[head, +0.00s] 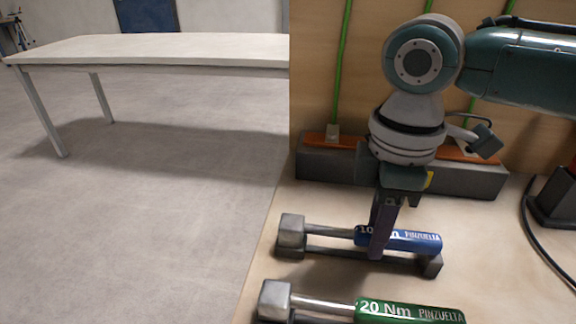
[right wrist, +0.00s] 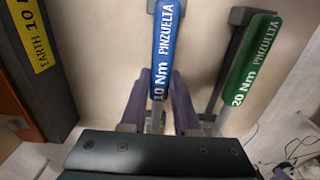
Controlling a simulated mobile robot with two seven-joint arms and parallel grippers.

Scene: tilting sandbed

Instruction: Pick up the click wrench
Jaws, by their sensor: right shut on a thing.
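The blue-handled click wrench (head: 418,240), marked 10 Nm PINZUELTA, lies level over its dark grey holder (head: 432,266) on the bench. My right gripper (head: 380,250) comes down from above and is shut on this wrench at the lettered end of the blue handle. In the right wrist view the blue wrench (right wrist: 163,50) runs between the two purple fingers (right wrist: 158,108). A green-handled click wrench (head: 410,313), marked 20 Nm PINZUELTA, lies nearer the front, apart from the gripper. It also shows in the right wrist view (right wrist: 251,60). My left gripper is not in view.
A long grey block (head: 330,168) with orange-brown parts and green rods stands behind, against the wooden panel (head: 312,70). A dark device with a black cable (head: 552,200) is at the right. A white table (head: 170,46) stands across open floor at the left.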

